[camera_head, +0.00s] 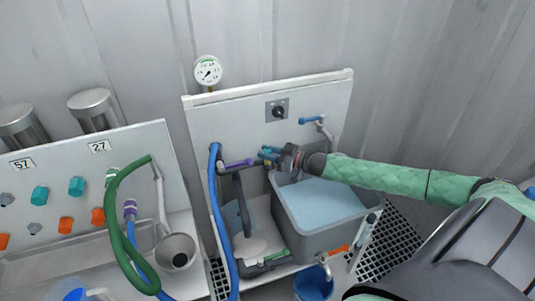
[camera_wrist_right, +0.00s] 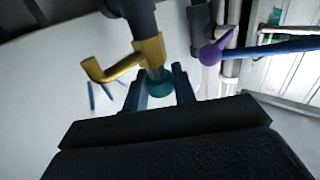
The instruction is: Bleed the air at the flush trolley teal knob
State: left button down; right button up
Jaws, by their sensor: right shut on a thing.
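The teal knob (camera_wrist_right: 160,85) sits under a yellow fitting with a bent spout (camera_wrist_right: 103,70) in the right wrist view. My right gripper (camera_wrist_right: 159,80) has one blue finger on each side of the knob and is shut on it. In the head view my right gripper (camera_head: 268,154) is at the front of the flush trolley's white panel (camera_head: 225,122), above the left edge of the grey tank. My left gripper is not in view.
A purple-handled valve (camera_head: 237,163) is just left of my right gripper. A grey tank of bluish liquid (camera_head: 283,208) lies below my right arm. A gauge (camera_head: 207,71) tops the panel. Another panel (camera_head: 85,160) with teal and orange knobs and a green hose (camera_head: 118,220) stands left.

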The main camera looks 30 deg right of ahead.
jog(key=shift+r, duration=0.1)
jog(key=o, duration=1)
jog(key=shift+c, duration=0.2)
jog(key=shift+s+d+f, duration=0.2)
jog(key=shift+s+d, duration=0.05)
jog(key=shift+s, duration=0.1)
pick_arm(q)
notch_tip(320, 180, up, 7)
jog(key=b, duration=0.1)
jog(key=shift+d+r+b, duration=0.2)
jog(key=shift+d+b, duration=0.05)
jog(key=shift+b, duration=0.15)
pick_arm(e)
jog(key=v, duration=0.7)
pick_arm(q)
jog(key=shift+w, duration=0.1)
pick_arm(e)
jog(key=shift+r, duration=0.2)
